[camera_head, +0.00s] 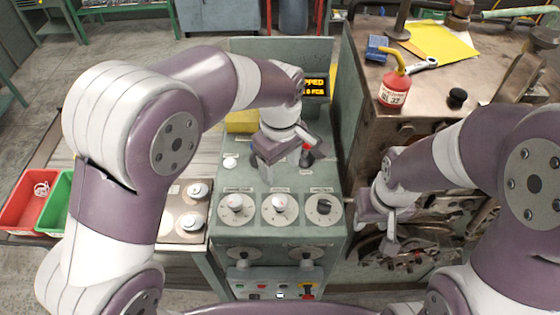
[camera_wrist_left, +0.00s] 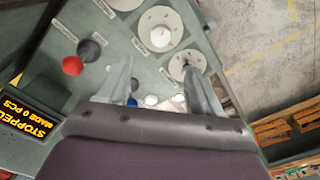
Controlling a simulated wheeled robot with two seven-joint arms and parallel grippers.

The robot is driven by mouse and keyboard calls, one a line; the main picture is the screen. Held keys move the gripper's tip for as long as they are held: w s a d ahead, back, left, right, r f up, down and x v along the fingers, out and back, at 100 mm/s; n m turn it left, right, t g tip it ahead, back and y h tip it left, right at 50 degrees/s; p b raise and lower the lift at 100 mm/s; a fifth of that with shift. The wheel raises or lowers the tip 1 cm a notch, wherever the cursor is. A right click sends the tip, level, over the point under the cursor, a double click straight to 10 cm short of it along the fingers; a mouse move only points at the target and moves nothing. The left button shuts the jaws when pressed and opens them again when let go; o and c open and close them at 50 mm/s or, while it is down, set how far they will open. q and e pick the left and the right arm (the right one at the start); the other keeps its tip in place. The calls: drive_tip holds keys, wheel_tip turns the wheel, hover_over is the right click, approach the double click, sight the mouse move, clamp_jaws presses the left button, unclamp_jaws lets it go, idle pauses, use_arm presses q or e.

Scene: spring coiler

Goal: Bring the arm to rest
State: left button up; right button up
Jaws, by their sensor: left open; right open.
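My left gripper (camera_head: 270,162) is over the green control console (camera_head: 270,262), above its row of dials; it is open and nothing is between its fingers. In the left wrist view its two fingers (camera_wrist_left: 165,95) are spread apart over the panel. My right gripper (camera_head: 388,230) is open and empty, to the right of the console in front of the machine's side. A red knob (camera_wrist_left: 72,66) and a black knob (camera_wrist_left: 90,50) show beside the fingers in the left wrist view. A display (camera_wrist_left: 32,120) reads STOPPED, MADE 0 PCS.
A red bin (camera_head: 32,200) and a green bin (camera_head: 58,203) stand at the left. The metal machine top (camera_head: 450,85) at the right holds a red oil can (camera_head: 393,90), a wrench, a blue block (camera_head: 376,47) and yellow paper (camera_head: 440,42).

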idle(0.5)
use_arm(q)
drive_tip(key=s+a+f+m+b, duration=0.1)
drive_tip(key=s+a+f+m, duration=0.1)
drive_tip(key=a, duration=0.4)
drive_tip(key=s+a+f+m+t+b, duration=0.1)
drive_tip(key=s+a+f+m, duration=0.2)
drive_tip(key=s+a, duration=0.2)
drive_tip(key=s+a+f+m+b, duration=0.1)
drive_tip(key=s+a+f+m, duration=0.1)
drive_tip(key=a, duration=0.5)
drive_tip(key=shift+s+f+m, duration=0.25)
drive_tip(key=shift+s+m, duration=0.45)
drive_tip(key=shift+s, duration=0.05)
drive_tip(key=shift+s+a, duration=0.1)
drive_tip(key=shift+a, duration=0.15)
drive_tip(key=shift+d, duration=0.15)
drive_tip(key=shift+c, duration=0.3)
